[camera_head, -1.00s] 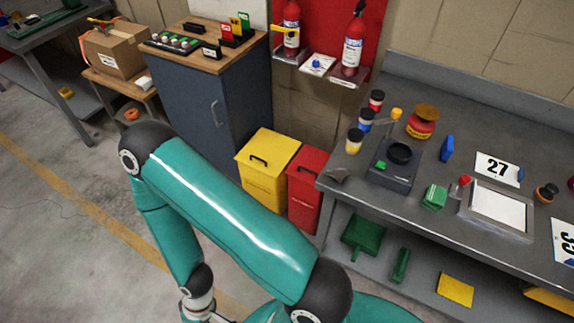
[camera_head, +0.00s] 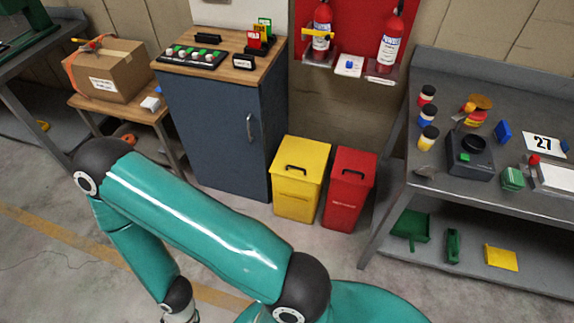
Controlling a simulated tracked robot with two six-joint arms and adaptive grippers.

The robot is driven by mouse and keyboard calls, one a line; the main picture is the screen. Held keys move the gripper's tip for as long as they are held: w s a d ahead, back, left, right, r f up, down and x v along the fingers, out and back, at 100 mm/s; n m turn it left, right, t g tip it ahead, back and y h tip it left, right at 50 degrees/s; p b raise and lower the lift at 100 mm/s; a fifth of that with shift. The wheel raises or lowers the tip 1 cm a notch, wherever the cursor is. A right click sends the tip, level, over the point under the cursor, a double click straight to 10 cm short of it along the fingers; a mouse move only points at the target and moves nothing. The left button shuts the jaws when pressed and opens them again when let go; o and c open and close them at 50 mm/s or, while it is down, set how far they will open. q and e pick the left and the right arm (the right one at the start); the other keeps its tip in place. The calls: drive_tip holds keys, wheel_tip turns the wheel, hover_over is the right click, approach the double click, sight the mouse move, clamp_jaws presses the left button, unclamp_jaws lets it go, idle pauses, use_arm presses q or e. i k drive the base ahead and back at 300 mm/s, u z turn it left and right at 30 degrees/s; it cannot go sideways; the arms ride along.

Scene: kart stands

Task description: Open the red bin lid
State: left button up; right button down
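The red bin (camera_head: 345,205) stands on the floor between the yellow bin and the grey workbench. My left arm crosses the lower left of the view in front of the bins, bent downward. Its gripper is cut off below the picture edge, so its fingers do not show. My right gripper is not in view.
A yellow bin (camera_head: 299,197) with a shut lid stands directly left of the red bin. A blue cabinet (camera_head: 213,130) stands left of it. The workbench (camera_head: 452,207) is on the right. Open floor lies in front of the bins.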

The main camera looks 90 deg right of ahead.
sight(350, 166)
drive_tip(key=u, duration=0.5)
drive_tip(key=i, duration=0.3)
drive_tip(key=z, duration=2.45)
drive_tip(key=i, duration=0.25)
drive_tip(key=z, duration=2.1)
drive_tip(key=k, duration=0.6)
drive_tip(key=z, duration=0.35)
drive_tip(key=i, duration=1.65)
drive_tip(key=u, duration=0.45)
